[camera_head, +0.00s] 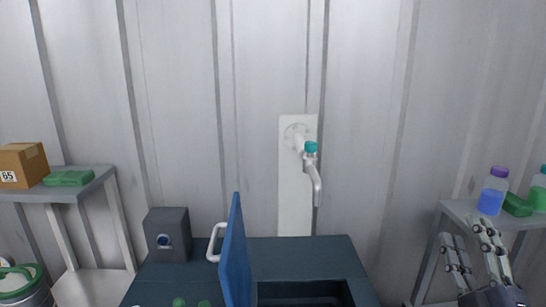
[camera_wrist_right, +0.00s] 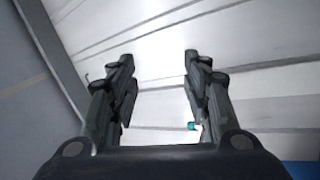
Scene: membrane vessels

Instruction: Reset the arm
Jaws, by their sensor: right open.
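My right gripper (camera_head: 472,243) is at the lower right of the head view, in front of the right side table. It is open and points up. In the right wrist view my right gripper (camera_wrist_right: 158,68) has its two fingers apart with nothing between them but the pale wall behind. My left gripper does not show in either view.
A dark bench (camera_head: 300,250) has an upright blue lid (camera_head: 236,250) and an open basin. A tap (camera_head: 312,170) is on the wall above. A right table (camera_head: 457,208) holds bottles (camera_head: 493,192); a left table (camera_head: 95,184) holds a cardboard box (camera_head: 22,163).

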